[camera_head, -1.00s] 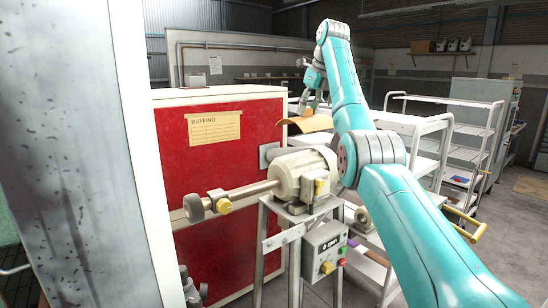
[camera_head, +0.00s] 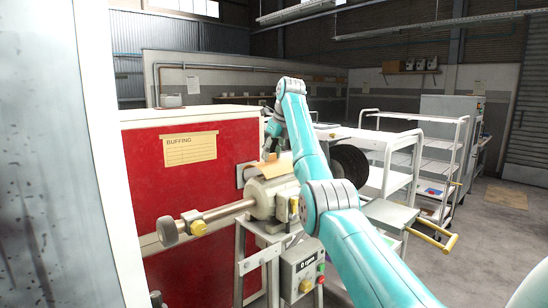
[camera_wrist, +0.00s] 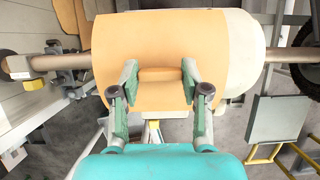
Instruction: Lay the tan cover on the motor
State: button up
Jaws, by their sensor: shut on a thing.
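The curved tan cover (camera_head: 266,169) is at the top of the cream motor (camera_head: 262,198), which stands on a metal stand. In the wrist view the cover (camera_wrist: 135,40) spans most of the motor, with the motor's rounded end (camera_wrist: 247,50) showing to its right. My gripper (camera_wrist: 160,76) is shut on the raised grip in the middle of the cover. In the head view my gripper (camera_head: 271,154) is just above the cover, partly hidden by my arm. I cannot tell whether the cover touches the motor.
A shaft with a grey wheel (camera_head: 168,232) sticks out left of the motor. A red panel (camera_head: 150,195) marked BUFFING stands behind. A control box (camera_head: 302,268) hangs below the motor. A black wheel (camera_head: 349,165) and white shelf carts (camera_head: 395,165) are at the right.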

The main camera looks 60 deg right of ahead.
jog(key=shift+f, duration=0.45)
jog(key=shift+f, duration=0.1)
jog(key=shift+f, duration=0.35)
jog(key=shift+f, duration=0.15)
jog(key=o, duration=1.2)
jog(key=shift+c, duration=0.2)
